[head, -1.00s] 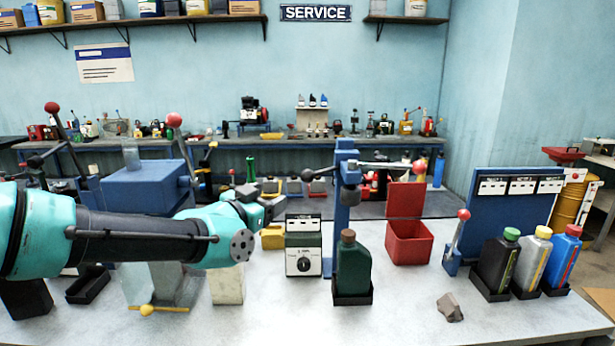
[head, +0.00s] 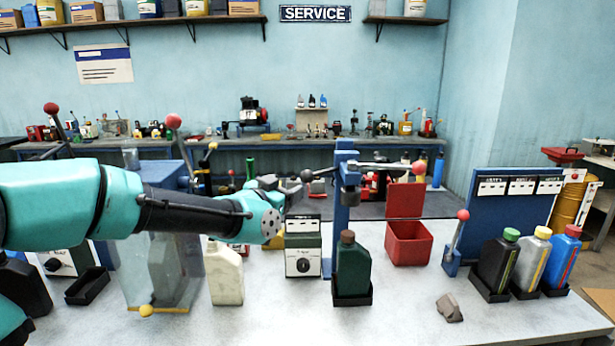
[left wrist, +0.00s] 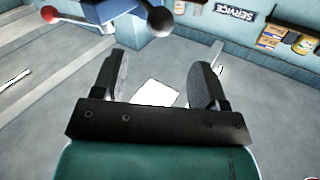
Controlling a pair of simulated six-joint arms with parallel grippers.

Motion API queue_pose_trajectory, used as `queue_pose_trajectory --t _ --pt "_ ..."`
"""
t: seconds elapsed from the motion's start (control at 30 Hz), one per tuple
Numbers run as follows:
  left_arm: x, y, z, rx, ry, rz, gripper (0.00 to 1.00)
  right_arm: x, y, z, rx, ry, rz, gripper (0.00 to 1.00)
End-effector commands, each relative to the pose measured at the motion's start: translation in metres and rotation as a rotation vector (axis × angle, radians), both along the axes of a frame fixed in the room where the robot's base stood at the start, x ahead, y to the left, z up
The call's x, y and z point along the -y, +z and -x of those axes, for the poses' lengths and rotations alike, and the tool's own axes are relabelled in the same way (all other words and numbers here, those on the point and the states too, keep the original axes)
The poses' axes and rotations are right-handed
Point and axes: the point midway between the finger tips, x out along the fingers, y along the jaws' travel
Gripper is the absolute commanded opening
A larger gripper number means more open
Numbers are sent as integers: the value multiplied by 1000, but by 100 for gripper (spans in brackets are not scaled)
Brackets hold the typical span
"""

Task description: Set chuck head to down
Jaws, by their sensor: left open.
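The chuck head (head: 348,176) is a blue block on a blue column (head: 342,210), above a dark green bottle (head: 353,272) with a brown cap. A bar crosses it, with a red knob (head: 418,168) at the right and a black knob (head: 307,175) at the left. My left gripper (head: 288,184) is open and empty, close to the left of the black knob. In the left wrist view the fingers (left wrist: 160,82) are apart, with the black knob (left wrist: 160,20) just beyond them near the top edge. My right gripper is not in view.
A grey box with a dial (head: 303,248) stands below my gripper. A cream jug (head: 226,275) and a clear-walled box (head: 135,275) are to its left. A red open bin (head: 408,245), a red-knobbed lever (head: 456,240) and several bottles are to the right. The front middle bench is mostly clear.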

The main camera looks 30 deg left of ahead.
Motion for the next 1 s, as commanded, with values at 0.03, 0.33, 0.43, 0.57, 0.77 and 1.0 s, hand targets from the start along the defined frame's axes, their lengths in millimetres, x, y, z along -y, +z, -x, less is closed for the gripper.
queue_pose_trajectory --t 0.03,0.33,0.43,0.57,0.77,1.0 --pt "0 0 -8 -1 -1 0 66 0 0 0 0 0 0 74" --pt "2 -1 -54 0 -1 1 66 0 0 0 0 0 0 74" --pt "3 0 -70 0 -1 1 66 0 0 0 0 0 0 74" --pt "3 0 -88 0 -1 0 66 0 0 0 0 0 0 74" --pt "4 0 -103 0 -1 0 66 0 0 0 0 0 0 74" --pt "4 0 -106 0 0 1 66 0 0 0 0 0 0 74"
